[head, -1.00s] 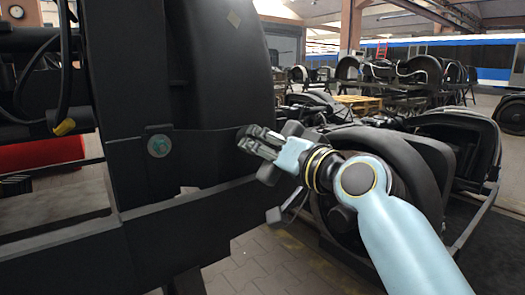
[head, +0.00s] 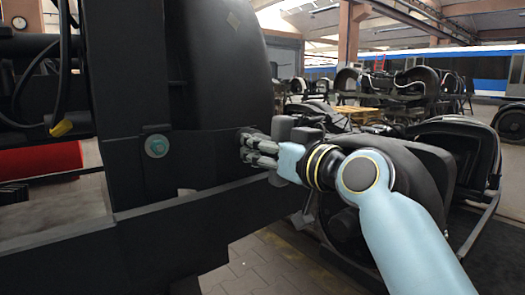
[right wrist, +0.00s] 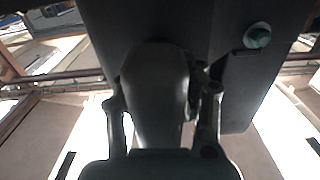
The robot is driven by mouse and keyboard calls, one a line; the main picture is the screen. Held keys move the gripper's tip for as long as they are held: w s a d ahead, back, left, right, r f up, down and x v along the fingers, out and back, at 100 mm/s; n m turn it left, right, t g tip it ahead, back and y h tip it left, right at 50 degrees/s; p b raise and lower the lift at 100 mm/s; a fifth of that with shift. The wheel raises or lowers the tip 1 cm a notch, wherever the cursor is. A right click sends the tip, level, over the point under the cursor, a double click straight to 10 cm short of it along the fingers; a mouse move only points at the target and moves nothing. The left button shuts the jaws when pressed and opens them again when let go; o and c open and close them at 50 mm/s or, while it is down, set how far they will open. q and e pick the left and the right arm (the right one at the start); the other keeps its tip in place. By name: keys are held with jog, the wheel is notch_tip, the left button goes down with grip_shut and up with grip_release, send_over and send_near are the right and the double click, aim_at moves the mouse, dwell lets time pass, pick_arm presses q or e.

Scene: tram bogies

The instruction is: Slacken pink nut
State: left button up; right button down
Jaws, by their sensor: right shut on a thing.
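No pink nut shows in either view. A teal round bolt head (head: 157,146) sits on the black upright frame (head: 140,95); it also shows at the upper right in the right wrist view (right wrist: 257,36). My right gripper (head: 254,150) is to the right of the bolt and apart from it, in front of the big dark bogie. In the right wrist view, my right gripper's fingers (right wrist: 160,100) stand on either side of a dark rounded part (right wrist: 155,85) and are shut on it. What this part is, I cannot tell. My left gripper is not in view.
A black horizontal beam (head: 180,215) crosses below the gripper. Black cables with a yellow end (head: 61,128) hang at the left. Another dark bogie (head: 440,140) stands close behind my right arm. Paved floor (head: 265,265) shows below.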

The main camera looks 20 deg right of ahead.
jog(key=shift+r+n+b, duration=0.1)
jog(key=shift+n+b, duration=0.2)
jog(key=shift+n, duration=0.7)
jog(key=shift+p+v, duration=0.4)
jog(key=shift+v, duration=0.55)
jog(key=shift+p+v, duration=0.45)
jog(key=shift+v, duration=1.65)
jog(key=shift+r, duration=0.15)
